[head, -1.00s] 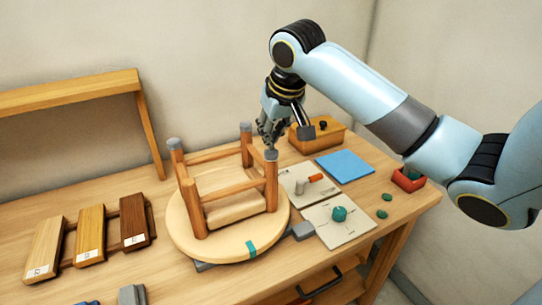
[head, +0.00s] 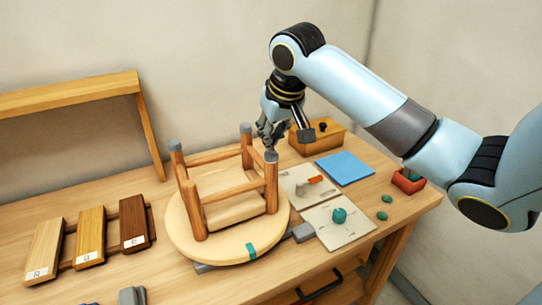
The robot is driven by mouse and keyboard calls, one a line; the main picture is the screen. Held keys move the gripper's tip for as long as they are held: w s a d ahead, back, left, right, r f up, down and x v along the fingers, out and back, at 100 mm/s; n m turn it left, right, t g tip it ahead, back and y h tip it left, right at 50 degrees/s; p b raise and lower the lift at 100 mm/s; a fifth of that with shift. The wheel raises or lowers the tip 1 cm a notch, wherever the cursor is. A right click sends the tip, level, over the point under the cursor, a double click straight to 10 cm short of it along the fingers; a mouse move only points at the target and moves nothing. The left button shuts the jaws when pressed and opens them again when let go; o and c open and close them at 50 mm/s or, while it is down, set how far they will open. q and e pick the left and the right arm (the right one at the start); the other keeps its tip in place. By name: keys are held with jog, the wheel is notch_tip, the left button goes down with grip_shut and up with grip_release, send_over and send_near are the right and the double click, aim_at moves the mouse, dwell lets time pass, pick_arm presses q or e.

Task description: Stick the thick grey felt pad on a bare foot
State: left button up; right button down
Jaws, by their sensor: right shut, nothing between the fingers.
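A wooden stool lies upside down on its round seat (head: 180,235), legs up. Grey pads cap the left rear foot (head: 175,145), the far foot (head: 245,129) and the right foot (head: 271,156). The nearer left leg (head: 195,212) shows a wooden top with no grey cap that I can make out. My right gripper (head: 271,147) points down at the right foot, its tips just above or touching that pad; I cannot tell which. It is shut with nothing held. My left gripper is out of view.
Right of the stool are two pale cards (head: 352,231), a blue sheet (head: 345,168), green discs (head: 387,199) and a red box (head: 408,182). A wooden box (head: 330,138) stands behind. Wood sample boards (head: 91,237) lie left, near a wooden frame (head: 70,95).

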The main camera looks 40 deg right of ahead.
aim_at(272, 154)
jog(key=shift+f, duration=1.05)
dwell(0.9)
jog(key=shift+s+f, duration=0.15)
jog(key=shift+f, duration=0.05)
dwell(1.3)
jog(key=shift+r, duration=0.1)
notch_tip(272, 154, up, 2)
jog(key=shift+r+p, duration=0.1)
jog(key=shift+p, duration=0.4)
jog(key=shift+r, duration=1.9)
